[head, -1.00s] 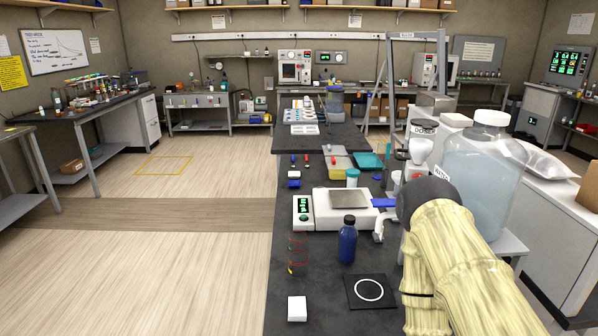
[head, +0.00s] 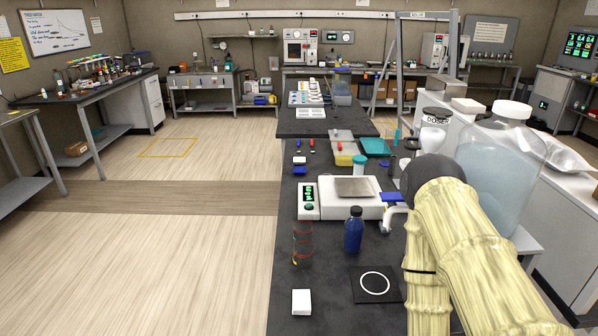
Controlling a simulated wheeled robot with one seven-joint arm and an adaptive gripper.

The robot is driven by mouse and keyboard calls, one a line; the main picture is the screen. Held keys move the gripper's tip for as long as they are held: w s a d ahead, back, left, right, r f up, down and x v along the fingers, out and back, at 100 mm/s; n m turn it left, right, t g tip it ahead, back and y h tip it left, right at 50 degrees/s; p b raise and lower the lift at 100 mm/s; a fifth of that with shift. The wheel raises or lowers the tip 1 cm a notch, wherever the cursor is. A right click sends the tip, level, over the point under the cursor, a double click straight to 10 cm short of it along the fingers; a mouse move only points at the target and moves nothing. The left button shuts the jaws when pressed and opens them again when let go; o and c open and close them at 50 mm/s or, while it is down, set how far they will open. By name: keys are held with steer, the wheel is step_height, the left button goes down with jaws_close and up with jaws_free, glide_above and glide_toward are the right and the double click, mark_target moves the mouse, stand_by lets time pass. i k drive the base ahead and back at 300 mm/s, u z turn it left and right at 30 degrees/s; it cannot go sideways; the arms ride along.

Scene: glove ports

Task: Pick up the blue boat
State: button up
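A flat blue piece, which looks like the blue boat (head: 391,197), shows at the right edge of the white balance (head: 368,210), close to my gripper (head: 388,222). A pale curved finger of my gripper shows just below it. The dark wrist and my arm hide most of the gripper. I cannot tell whether the fingers touch or hold the blue piece. A smaller blue item (head: 299,169) lies farther back on the left side of the bench, away from the gripper.
A blue bottle (head: 354,230), a red wire rack (head: 303,244), a white block (head: 301,302) and a black pad with a white ring (head: 375,284) stand on the near dark bench. A large clear carboy (head: 500,155) stands to the right of my arm.

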mark_target(297, 171)
steer(key=u, duration=0.9)
steer(key=k, duration=1.15)
steer(key=u, duration=1.05)
steer(key=i, duration=2.5)
steer(key=z, duration=0.5)
steer(key=i, duration=2.1)
steer(key=z, duration=1.5)
steer(key=i, duration=0.95)
steer(key=z, duration=1)
